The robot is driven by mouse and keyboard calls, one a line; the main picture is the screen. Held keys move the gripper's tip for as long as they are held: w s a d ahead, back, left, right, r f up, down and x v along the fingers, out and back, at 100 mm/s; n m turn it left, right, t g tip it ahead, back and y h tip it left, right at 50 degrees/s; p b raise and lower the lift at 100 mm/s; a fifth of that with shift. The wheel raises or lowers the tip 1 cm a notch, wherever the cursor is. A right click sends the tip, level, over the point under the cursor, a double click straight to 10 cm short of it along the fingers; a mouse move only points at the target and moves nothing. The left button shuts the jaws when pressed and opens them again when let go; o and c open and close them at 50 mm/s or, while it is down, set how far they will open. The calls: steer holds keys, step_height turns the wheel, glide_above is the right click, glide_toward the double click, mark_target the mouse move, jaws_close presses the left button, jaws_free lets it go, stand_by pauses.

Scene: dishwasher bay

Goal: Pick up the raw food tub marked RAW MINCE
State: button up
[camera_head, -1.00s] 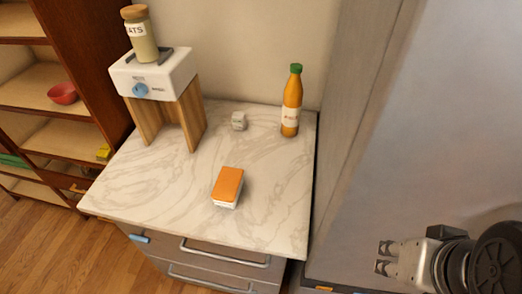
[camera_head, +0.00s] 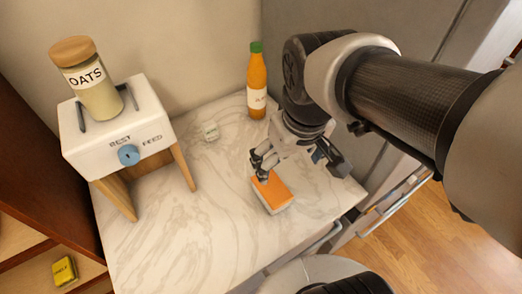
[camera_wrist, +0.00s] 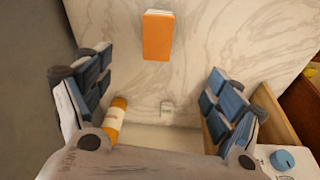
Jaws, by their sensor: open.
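A small tub with an orange lid and white body (camera_head: 271,192) stands on the marble counter near its front edge; no marking on it is readable. It shows at the top centre of the wrist view (camera_wrist: 157,36). My gripper (camera_head: 300,166) is over the counter at the tub, its fingers partly overlapping the tub's back edge in the head view. In the wrist view my gripper (camera_wrist: 160,98) has its two padded fingers spread wide with nothing between them. The tub lies beyond the fingertips there, apart from both.
An orange bottle with a green cap (camera_head: 257,82) stands at the back of the counter (camera_head: 165,240). A white dispenser on wooden legs (camera_head: 118,135) bears an OATS jar (camera_head: 90,80). A grey wall rises behind my arm.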

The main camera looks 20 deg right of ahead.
mark_target(272, 186)
steer(key=w+f+n+g, duration=0.2)
steer(key=w+f+g, duration=0.1)
steer(key=w+f, duration=0.45)
steer(key=f+b, duration=0.1)
steer(key=f, duration=0.3)
steer(key=f+b, duration=0.1)
steer(key=f, duration=0.2)
steer(key=f+b, duration=0.2)
steer(key=f, duration=0.2)
steer(key=shift+w+f, duration=0.3)
step_height(272, 186, down, 5)
steer(key=b, duration=0.2)
steer(key=shift+s+a+f+b, duration=0.1)
steer(key=shift+s+b, duration=0.05)
steer(key=shift+b, duration=0.2)
steer(key=c, duration=1.5)
